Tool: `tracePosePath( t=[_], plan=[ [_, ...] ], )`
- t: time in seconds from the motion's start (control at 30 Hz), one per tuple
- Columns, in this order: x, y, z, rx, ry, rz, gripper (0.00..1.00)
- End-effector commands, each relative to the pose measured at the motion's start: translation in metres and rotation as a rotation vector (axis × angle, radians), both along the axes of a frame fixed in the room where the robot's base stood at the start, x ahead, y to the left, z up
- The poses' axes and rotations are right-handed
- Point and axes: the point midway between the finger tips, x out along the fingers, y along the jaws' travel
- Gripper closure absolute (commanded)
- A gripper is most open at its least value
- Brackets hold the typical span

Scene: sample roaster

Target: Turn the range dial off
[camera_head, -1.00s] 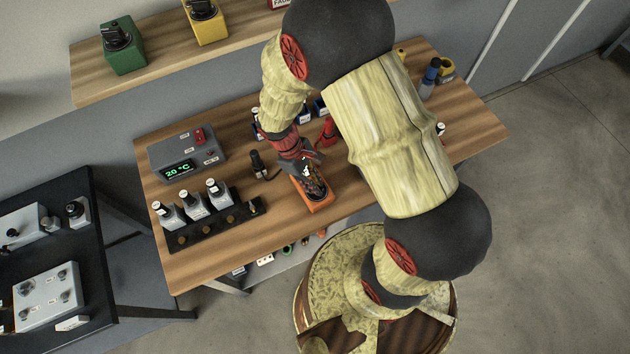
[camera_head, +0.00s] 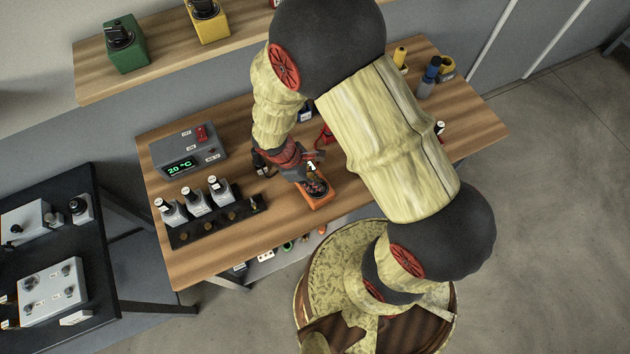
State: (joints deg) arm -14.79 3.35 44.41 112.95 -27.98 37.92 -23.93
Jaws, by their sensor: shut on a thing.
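An orange handheld device (camera_head: 318,202) with a dark round part on its face lies on the wooden bench near its front edge; I take it to be the meter with the range dial. My gripper (camera_head: 314,183) is directly over this device, reaching down onto its face from the upper left. It is shut on the range dial, as far as I can tell. The fingers and wrist cover most of the dial, so its pointer and markings cannot be read.
A grey box (camera_head: 187,150) with a "20 °C" display and a black rack (camera_head: 215,228) with several bottles stand to the left. A blue bottle (camera_head: 428,78) and a yellow tape roll (camera_head: 446,68) are at the back right.

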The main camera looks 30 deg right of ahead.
Motion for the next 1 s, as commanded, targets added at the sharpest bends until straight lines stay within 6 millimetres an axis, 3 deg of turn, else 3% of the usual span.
tracePosePath(
  t=[0.23, 0.27, 0.57, 0.87, 1.0],
  plan=[
    [0.0, 0.0, 0.0, 0.0, 0.0, -0.001, 1.0],
    [0.0, 0.0, 0.0, 0.0, 0.0, -0.001, 0.86],
    [0.0, 0.0, 0.0, 0.0, 0.0, -0.001, 0.69],
    [0.0, 0.0, 0.001, 0.0, -0.001, -0.002, 0.69],
    [0.004, 0.004, 0.01, 0.0, -0.004, -0.001, 0.69]
  ],
)
